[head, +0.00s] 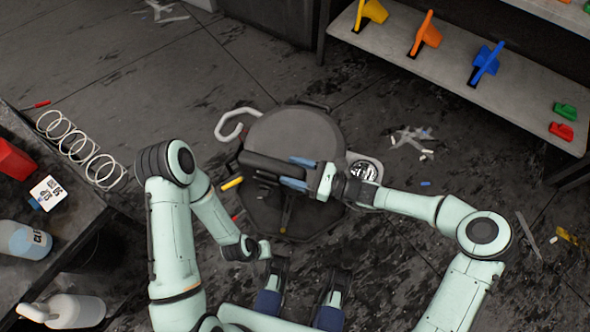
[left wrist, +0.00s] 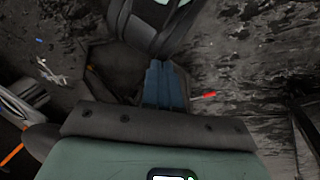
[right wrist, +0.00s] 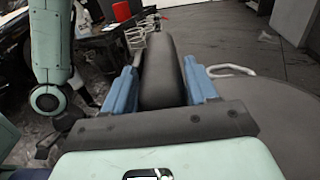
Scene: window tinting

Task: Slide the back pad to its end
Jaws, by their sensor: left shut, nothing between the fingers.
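A rolling seat with a round grey top (head: 295,130) stands on the floor in the middle of the head view. Its dark, long back pad (head: 268,163) crosses over the front part of the seat. My right gripper (head: 302,172) is at the pad's right part. In the right wrist view its blue fingers (right wrist: 162,90) lie against both sides of the back pad (right wrist: 163,62), which fills the gap. My left gripper (left wrist: 165,86) is shut and empty, its blue fingers together in the left wrist view. In the head view its fingers are not clear.
A white curved bar (head: 230,126) sticks out left of the seat. A dark workbench (head: 75,240) with bottles stands at the left. A grey shelf (head: 440,68) with colored tools is at the upper right. Scraps lie on the floor; much of it is open.

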